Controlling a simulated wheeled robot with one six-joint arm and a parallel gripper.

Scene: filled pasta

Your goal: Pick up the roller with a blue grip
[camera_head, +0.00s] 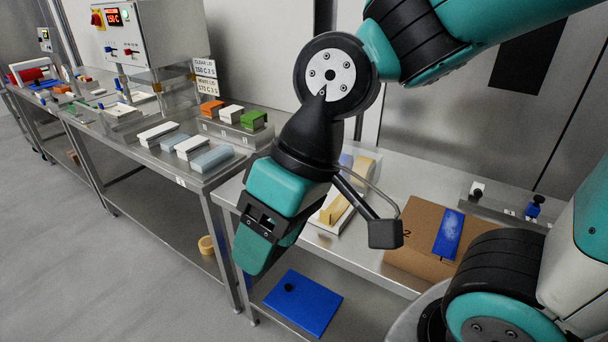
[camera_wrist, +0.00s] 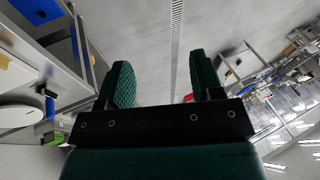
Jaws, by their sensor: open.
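I cannot make out a roller with a blue grip for certain in either view. A small blue-topped item (camera_head: 533,207) stands on a plate at the back right of the near table, but its shape is too small to tell. My gripper (camera_head: 264,252) hangs in front of the near table's left end, pointing down. In the wrist view my gripper (camera_wrist: 162,78) shows two green fingers apart, with only floor between them.
The near steel table holds a cardboard box (camera_head: 408,225) with a blue pad (camera_head: 449,234). A blue panel (camera_head: 302,302) lies on the lower shelf. The left table has several coloured blocks (camera_head: 254,119) and a control box (camera_head: 160,35). Floor is clear at lower left.

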